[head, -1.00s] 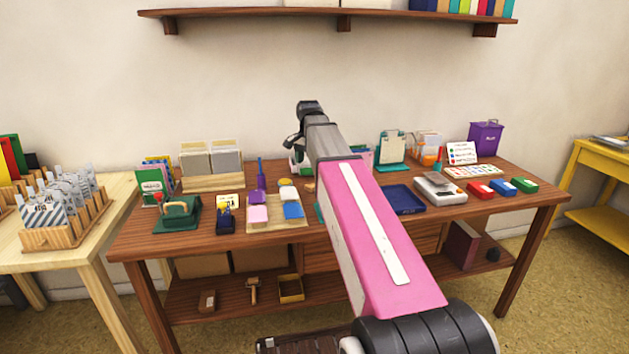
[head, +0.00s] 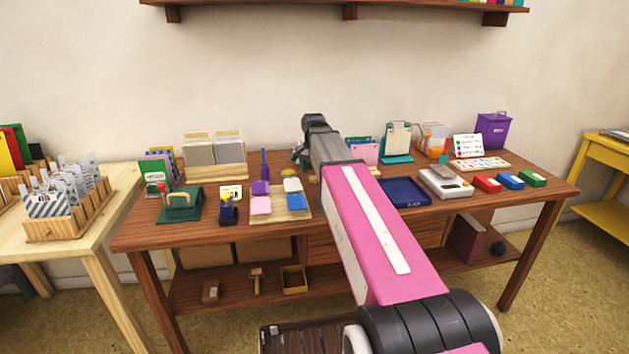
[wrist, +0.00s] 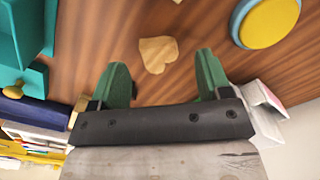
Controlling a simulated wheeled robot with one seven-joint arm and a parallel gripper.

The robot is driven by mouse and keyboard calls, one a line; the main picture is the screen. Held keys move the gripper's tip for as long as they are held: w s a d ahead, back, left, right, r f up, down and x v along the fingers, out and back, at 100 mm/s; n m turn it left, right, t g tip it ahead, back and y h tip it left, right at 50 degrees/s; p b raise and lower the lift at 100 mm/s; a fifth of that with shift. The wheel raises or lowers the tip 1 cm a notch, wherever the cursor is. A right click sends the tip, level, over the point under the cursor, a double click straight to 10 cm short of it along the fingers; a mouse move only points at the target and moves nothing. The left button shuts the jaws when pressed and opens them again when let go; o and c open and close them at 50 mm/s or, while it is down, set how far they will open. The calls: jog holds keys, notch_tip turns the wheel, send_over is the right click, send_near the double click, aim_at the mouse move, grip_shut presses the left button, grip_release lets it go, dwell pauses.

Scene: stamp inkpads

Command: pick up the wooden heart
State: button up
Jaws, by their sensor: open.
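The wooden heart (wrist: 157,53) is a small, flat, pale tan piece lying on the brown tabletop in the wrist view. In the head view a small tan bit of it (head: 313,180) seems to show just left of my pink arm. My gripper (wrist: 162,72) has two green fingers spread wide apart with nothing between them. The heart lies just beyond the fingertips, roughly centred between them, and looks untouched. In the head view my gripper's fingers are mostly hidden behind the wrist.
A round yellow-and-blue pad (wrist: 268,22) lies right of the heart in the wrist view, and teal items (wrist: 25,75) stand at left. In the head view, a tray of coloured pads (head: 268,216) sits left of my arm and a dark blue tray (head: 405,192) right.

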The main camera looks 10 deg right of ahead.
jog(key=shift+f, duration=1.3)
jog(key=c, duration=1)
jog(key=shift+r, duration=0.1)
